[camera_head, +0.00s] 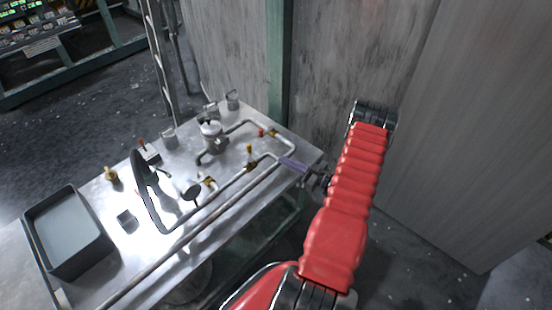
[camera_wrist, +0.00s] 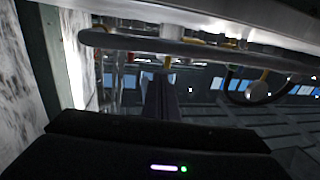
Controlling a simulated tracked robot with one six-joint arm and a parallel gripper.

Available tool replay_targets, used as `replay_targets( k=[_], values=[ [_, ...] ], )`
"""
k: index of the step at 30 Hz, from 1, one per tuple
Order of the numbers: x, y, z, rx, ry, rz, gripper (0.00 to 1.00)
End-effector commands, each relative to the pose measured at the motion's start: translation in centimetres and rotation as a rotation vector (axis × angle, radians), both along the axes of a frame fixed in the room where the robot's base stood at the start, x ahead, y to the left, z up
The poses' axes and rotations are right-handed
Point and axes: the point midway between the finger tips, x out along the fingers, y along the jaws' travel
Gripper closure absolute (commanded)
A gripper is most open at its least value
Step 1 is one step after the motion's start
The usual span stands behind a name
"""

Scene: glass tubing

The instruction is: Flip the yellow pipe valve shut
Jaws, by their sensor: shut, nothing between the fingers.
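Several small yellow fittings sit on the pipework in the head view, and I cannot tell for sure which is the task's valve. One yellow valve (camera_head: 250,163) is on the pipe near the table's right end, just left of my gripper (camera_head: 284,161). Another yellow piece (camera_head: 208,182) is on the pipe further left. In the wrist view the fingers (camera_wrist: 160,80) point ahead below a grey pipe (camera_wrist: 200,50), with a little yellow just past the tips.
The metal table (camera_head: 150,250) carries grey pipes, a round-topped fitting (camera_head: 211,129), a curved black hose (camera_head: 146,190) and a dark tray (camera_head: 66,232) at left. A green post (camera_head: 280,60) and grey wall panels stand behind. Dark floor lies right of the table.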

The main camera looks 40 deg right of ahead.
Motion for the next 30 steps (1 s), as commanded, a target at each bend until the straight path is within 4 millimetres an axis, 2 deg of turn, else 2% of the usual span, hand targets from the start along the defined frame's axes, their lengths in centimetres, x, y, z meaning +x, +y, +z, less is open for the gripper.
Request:
replay_targets(
  k=[6,19,23,30],
  values=[
    [-1.8,-0.6,0.0,0.000,0.000,0.000,1.00],
    [-1.6,-0.6,0.2,-0.005,0.004,0.002,1.00],
    [-0.5,-0.9,0.9,-0.033,0.028,-0.005,1.00],
    [4.0,-2.0,4.2,-0.147,0.131,-0.048,1.00]
  ],
)
